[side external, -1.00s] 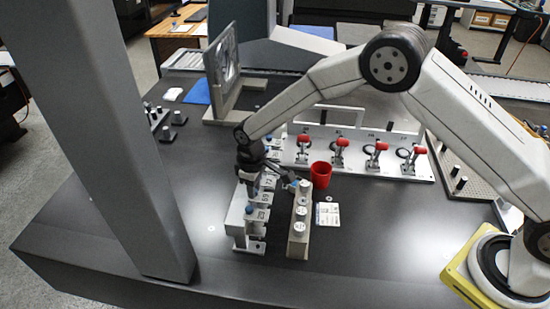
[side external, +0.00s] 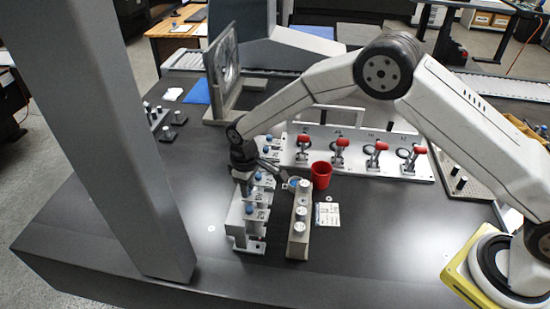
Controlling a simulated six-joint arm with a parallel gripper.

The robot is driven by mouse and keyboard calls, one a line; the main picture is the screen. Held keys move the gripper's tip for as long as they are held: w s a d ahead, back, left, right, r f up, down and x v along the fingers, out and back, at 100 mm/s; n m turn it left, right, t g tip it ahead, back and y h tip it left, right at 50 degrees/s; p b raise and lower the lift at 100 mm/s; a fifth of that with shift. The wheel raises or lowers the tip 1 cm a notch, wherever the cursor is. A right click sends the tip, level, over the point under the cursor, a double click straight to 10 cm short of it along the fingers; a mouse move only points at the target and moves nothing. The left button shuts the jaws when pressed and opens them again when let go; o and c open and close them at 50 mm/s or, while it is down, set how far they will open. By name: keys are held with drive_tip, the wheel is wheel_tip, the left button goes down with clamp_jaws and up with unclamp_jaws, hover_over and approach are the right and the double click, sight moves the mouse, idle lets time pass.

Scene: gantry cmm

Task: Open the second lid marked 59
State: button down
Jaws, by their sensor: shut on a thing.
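A row of grey lidded boxes (side external: 240,226) with blue knobs and small number labels runs away from the camera, left of the table's middle. The labels are too small to read for sure, so I cannot tell which one is 59. A blue knob (side external: 249,210) shows on the near lid, and others show farther back (side external: 265,152). My gripper (side external: 246,188) points down over the middle of the row and is shut on what looks like a lid knob, which the fingers mostly hide. I cannot tell how far that lid is raised.
A beige block with several white round caps (side external: 298,240) stands close to the right of the row. Red-handled clamps (side external: 340,146) stand behind. A grey column (side external: 110,130) rises at left.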

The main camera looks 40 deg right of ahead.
drive_tip(key=shift+w+a, duration=0.95)
drive_tip(key=shift+w, duration=0.05)
drive_tip(key=shift+c, duration=2.4)
unclamp_jaws()
drive_tip(key=shift+r, duration=0.1)
wheel_tip(320, 180, up, 8)
drive_tip(key=shift+d, duration=0.1)
